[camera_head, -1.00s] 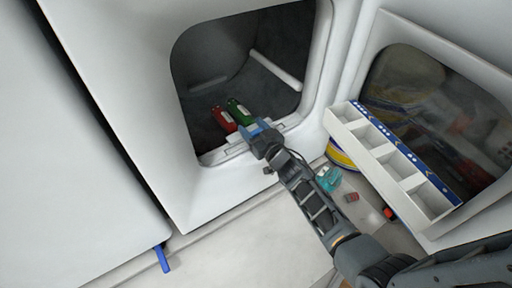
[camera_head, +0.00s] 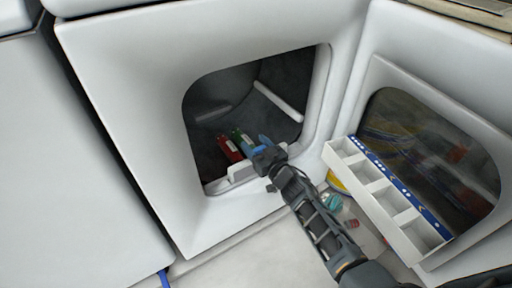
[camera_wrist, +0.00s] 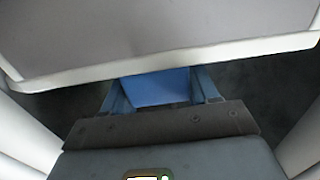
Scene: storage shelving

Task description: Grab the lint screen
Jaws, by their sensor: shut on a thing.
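My gripper (camera_head: 264,143) reaches into the lower edge of the dryer opening from the front right. In the wrist view its blue fingers (camera_wrist: 160,92) sit either side of a flat blue piece, which I take to be part of the lint screen (camera_wrist: 160,86). They are shut on it. A grey panel with a white rim (camera_wrist: 160,62) fills the top of that view, just past the blue piece; I cannot tell if the two are joined. In the head view my gripper hides the held part.
The dryer (camera_head: 120,60) has a dark drum (camera_head: 215,105). Red (camera_head: 229,149) and green (camera_head: 242,142) items lie inside, beside my gripper. A white piece (camera_head: 238,174) is at the opening's lip. The open door (camera_head: 485,110) is at right, with a divided white tray (camera_head: 372,181) in front.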

